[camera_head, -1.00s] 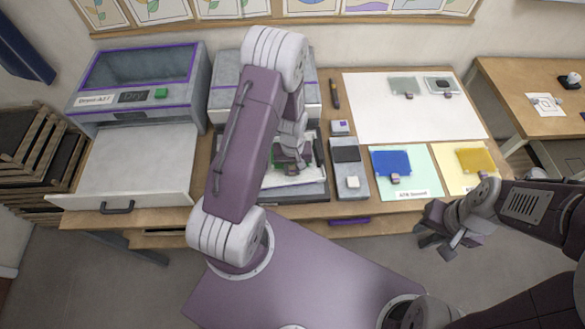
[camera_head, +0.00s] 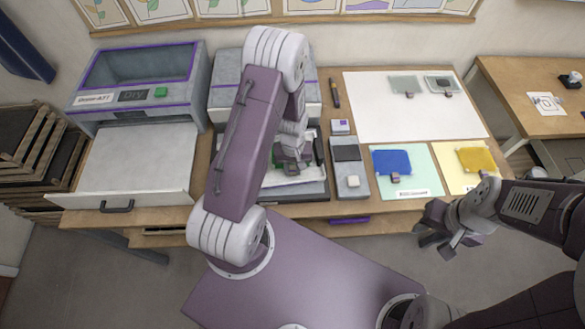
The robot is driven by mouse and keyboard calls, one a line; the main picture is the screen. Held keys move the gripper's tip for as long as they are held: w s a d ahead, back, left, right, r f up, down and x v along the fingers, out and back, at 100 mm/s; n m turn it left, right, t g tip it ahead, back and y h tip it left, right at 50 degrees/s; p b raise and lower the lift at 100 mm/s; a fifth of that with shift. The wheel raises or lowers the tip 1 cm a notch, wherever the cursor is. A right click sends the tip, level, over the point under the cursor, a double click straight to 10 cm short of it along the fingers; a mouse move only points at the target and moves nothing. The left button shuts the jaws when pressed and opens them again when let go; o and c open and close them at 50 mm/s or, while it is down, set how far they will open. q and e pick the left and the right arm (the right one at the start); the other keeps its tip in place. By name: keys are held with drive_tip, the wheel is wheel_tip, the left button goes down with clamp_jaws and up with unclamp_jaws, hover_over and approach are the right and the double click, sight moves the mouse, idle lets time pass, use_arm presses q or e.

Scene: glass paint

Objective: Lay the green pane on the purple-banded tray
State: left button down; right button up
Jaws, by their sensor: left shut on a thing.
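My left gripper (camera_head: 291,167) is low over the open tray (camera_head: 300,189) of the middle machine, its arm crossing in front of that machine. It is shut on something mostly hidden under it. A bit of green (camera_head: 277,153) shows at its left side, likely the green pane; most of it is hidden. The middle machine (camera_head: 221,97) has a thin purple band on its housing. The left machine (camera_head: 137,65) has purple trim, with its pale tray (camera_head: 140,165) pulled out and empty. My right gripper (camera_head: 441,240) is open and empty, in front of the table.
A blue pane (camera_head: 391,162) lies on a mint mat and a yellow pane (camera_head: 476,159) on a yellow mat. Grey panes (camera_head: 404,84) lie on a white sheet (camera_head: 390,118). A grey block (camera_head: 347,180) stands right of the middle tray. Wooden racks stand at the left.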

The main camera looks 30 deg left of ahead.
use_arm(q)
drive_tip(key=shift+f, duration=0.2)
idle(0.4)
drive_tip(key=c, duration=1.1)
unclamp_jaws()
drive_tip(key=shift+r, duration=0.1)
wheel_tip(320, 180, up, 18)
drive_tip(key=p, duration=0.7)
